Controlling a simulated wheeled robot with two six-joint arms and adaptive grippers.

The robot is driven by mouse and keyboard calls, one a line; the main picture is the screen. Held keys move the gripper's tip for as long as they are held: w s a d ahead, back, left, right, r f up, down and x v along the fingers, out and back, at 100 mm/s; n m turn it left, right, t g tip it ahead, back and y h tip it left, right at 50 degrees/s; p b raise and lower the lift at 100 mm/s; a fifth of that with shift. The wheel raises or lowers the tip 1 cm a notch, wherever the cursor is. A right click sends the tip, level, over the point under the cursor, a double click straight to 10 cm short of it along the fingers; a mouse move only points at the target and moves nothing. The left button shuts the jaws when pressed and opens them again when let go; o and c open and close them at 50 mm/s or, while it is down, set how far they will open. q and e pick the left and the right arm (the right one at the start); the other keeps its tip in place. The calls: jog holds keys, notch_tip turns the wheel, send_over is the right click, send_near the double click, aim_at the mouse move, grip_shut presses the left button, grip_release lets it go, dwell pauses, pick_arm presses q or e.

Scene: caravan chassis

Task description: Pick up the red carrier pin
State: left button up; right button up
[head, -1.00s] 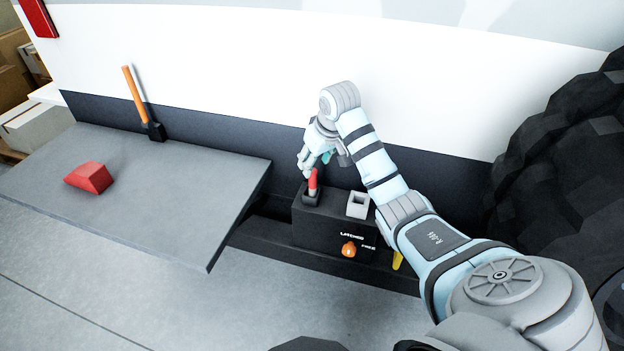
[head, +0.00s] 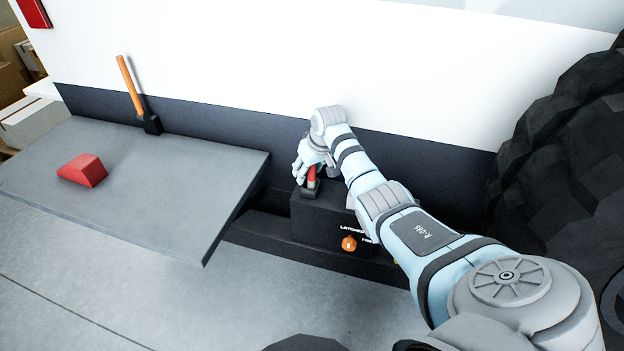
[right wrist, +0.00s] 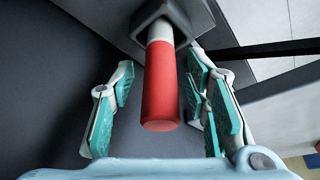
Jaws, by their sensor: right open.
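The red carrier pin (head: 312,175) stands in a dark socket on top of the dark box (head: 325,222). In the right wrist view the pin (right wrist: 160,90) shows a red grip with a white band below it, seated in the grey socket (right wrist: 187,18). My right gripper (head: 308,172) is at the pin. Its teal-padded fingers (right wrist: 165,105) are open, one on the left and one on the right of the red grip, with a visible gap on the left and a smaller one on the right. My left gripper is not in view.
An orange knob (head: 348,244) is on the box front. A grey platform (head: 130,205) to the left carries a red wedge block (head: 83,170) and an orange-handled tool (head: 131,88). A white and dark wall panel (head: 240,60) rises behind; a large black tyre (head: 555,160) stands at the right.

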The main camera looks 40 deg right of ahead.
jog(key=shift+r, duration=0.15)
grip_shut()
jog(key=shift+r, duration=0.1)
